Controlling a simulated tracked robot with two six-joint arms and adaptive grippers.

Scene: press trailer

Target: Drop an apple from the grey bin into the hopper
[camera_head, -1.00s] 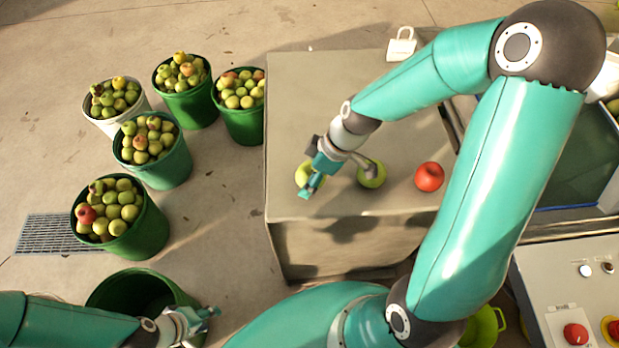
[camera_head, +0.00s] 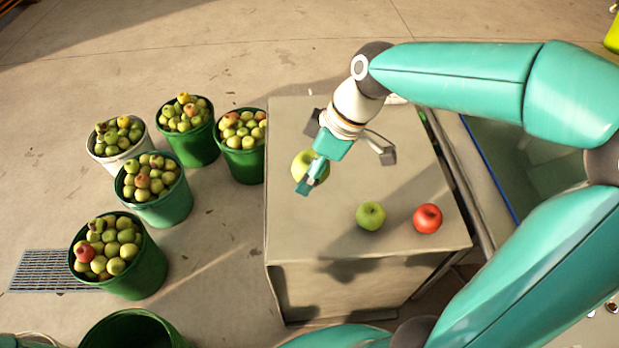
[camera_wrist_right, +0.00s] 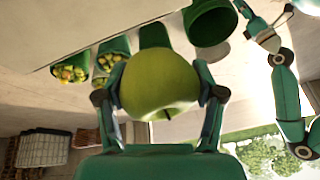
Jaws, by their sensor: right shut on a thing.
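My right gripper (camera_head: 312,172) is shut on a green apple (camera_head: 310,165) and holds it above the flat top of a grey box (camera_head: 330,235). In the right wrist view the same apple (camera_wrist_right: 160,83) sits between the two fingers, gripped on both sides. Another green apple (camera_head: 371,215) and a red apple (camera_head: 427,218) rest on the grey top, to the right of the held one. My left gripper (camera_wrist_right: 250,20) shows small at the upper right of the wrist view; its finger state is unclear. I cannot identify the hopper with certainty.
Several green buckets (camera_head: 122,265) and a white one (camera_head: 118,160), full of apples, stand on the floor left of the box. An empty-looking dark green bucket (camera_head: 130,330) is at the bottom edge. A blue-edged container (camera_head: 530,170) lies right of the box, partly behind my right arm.

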